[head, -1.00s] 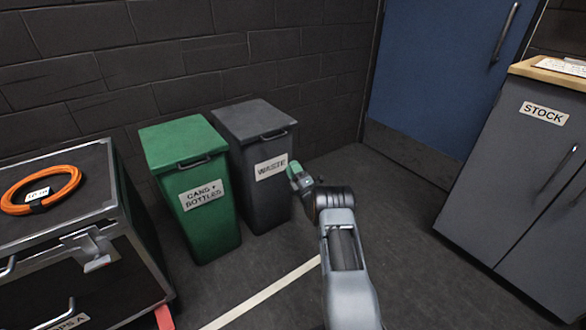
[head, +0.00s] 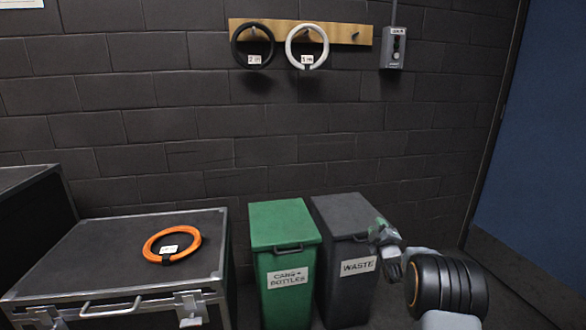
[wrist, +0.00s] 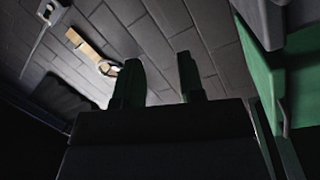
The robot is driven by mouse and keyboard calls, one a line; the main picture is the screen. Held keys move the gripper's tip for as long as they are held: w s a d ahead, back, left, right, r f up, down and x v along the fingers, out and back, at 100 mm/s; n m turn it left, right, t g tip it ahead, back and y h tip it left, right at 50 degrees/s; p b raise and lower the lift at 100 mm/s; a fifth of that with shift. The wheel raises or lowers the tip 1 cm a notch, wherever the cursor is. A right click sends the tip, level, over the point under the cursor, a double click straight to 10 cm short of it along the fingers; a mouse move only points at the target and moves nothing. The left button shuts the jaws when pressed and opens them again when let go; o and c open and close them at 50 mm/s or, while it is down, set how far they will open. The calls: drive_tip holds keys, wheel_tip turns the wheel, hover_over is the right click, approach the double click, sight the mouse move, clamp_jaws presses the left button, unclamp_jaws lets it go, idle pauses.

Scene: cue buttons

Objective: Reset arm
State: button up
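My arm enters the head view at the lower right. My gripper (head: 381,236) is small there, in front of the right edge of the dark waste bin (head: 335,284). In the wrist view my gripper (wrist: 160,80) has its two dark green fingers spread apart with nothing between them. Its fingers point towards the brick wall.
A green cans and bottles bin (head: 284,262) stands left of the waste bin. An orange cable coil (head: 172,245) lies on a flight case (head: 75,262). A wooden rail (head: 345,33) holds a black coil (head: 238,50) and a white coil (head: 290,50). A blue door (head: 535,160) is at right.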

drive_tip(key=s+a+r+m+g+h+p, duration=0.1)
drive_tip(key=s+a+r+m+g+p, duration=0.25)
drive_tip(key=s+r+p, duration=0.5)
drive_tip(key=s+a+r+m+g+p, duration=0.35)
drive_tip(key=s+r, duration=0.25)
drive_tip(key=r, duration=0.6)
drive_tip(key=s+a+r+m+g+p, duration=0.2)
drive_tip(key=s+p, duration=0.2)
drive_tip(key=s, duration=0.4)
drive_tip(key=s+a+r+m+g+p, duration=0.1)
drive_tip(key=s+a+r+g+p, duration=0.1)
drive_tip(key=s, duration=0.7)
drive_tip(key=s+a+r+m+g+y+p, duration=0.1)
drive_tip(key=s+r+g+p, duration=0.3)
drive_tip(key=s, duration=0.5)
drive_tip(key=shift+s+a+m+p, duration=0.2)
drive_tip(key=shift+a+m+p, duration=0.6)
drive_tip(key=shift+p, duration=0.3)
